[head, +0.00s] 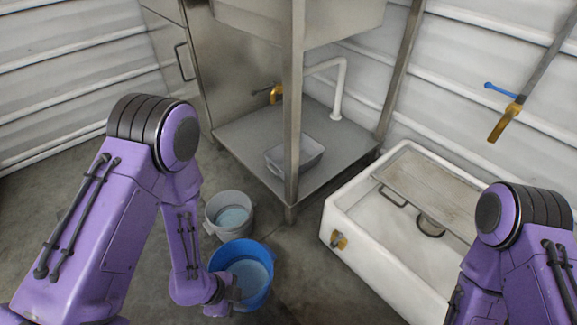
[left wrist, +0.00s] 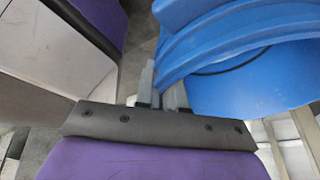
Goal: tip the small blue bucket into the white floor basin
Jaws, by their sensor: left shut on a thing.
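The small blue bucket (head: 268,285) is at the bottom centre of the head view, with pale bluish liquid inside. My left gripper (head: 234,288) is shut on the near side of the bucket. In the left wrist view the blue bucket (left wrist: 255,85) fills the upper right, and the fingers of my left gripper (left wrist: 168,88) meet its rim. I cannot tell whether the bucket touches the floor. The white floor basin (head: 372,272) is to the right, apart from the bucket. My right arm shows at the right edge, but its gripper is out of view.
A grey bucket (head: 213,222) with liquid stands just behind the blue one. A metal stand with a post (head: 293,120) and a low shelf holding a grey tray (head: 296,157) is behind. A grey board with a handle (head: 425,190) covers part of the basin. Its front part is open.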

